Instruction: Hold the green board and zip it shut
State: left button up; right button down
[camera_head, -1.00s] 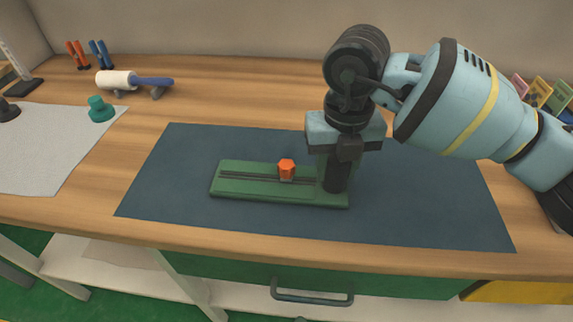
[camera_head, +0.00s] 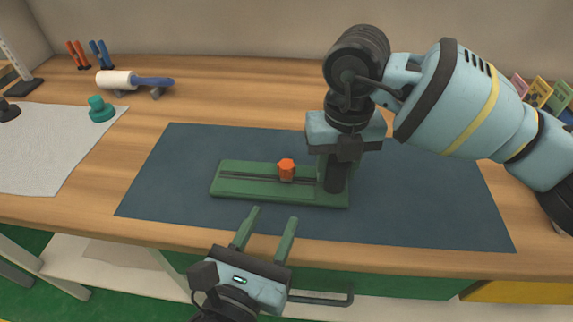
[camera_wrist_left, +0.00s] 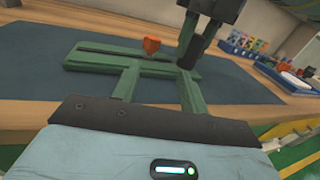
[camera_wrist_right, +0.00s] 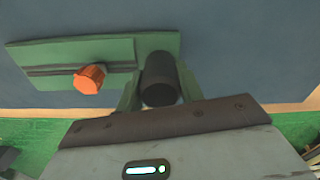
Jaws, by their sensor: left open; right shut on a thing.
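The green board (camera_head: 240,192) lies flat on the dark mat, with a dark slot along it and an orange knob (camera_head: 286,170) on the slot, right of the middle. A black upright post (camera_head: 337,181) stands at its right end. My right gripper (camera_head: 333,170) is shut on this post; the right wrist view shows the post (camera_wrist_right: 158,78) between its fingers. My left gripper (camera_head: 275,214) is open and empty, in front of the board near the table's front edge. In the left wrist view the knob (camera_wrist_left: 151,45) shows beyond its fingers.
The dark blue mat (camera_head: 430,215) is bare around the board. A grey sheet (camera_head: 45,150) with a teal knobbed piece (camera_head: 101,109) lies at left. A white roller (camera_head: 115,79) and pliers (camera_head: 77,55) are at the back left. Colored cards (camera_head: 540,92) stand at the right.

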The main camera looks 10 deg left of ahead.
aim_at(284, 173)
pick_arm(q)
jog(key=shift+w+a+r+y, duration=0.15)
jog(key=shift+w+a+y, duration=0.05)
jog(key=shift+a+y, duration=0.35)
jog(key=w, duration=0.4)
jog(key=w+d, duration=0.1)
jog(key=w, duration=0.3)
jog(key=w+d, duration=0.1)
jog(key=w, duration=0.2)
jog(key=shift+w+d, duration=0.15)
jog(key=shift+w, duration=0.25)
grip_shut()
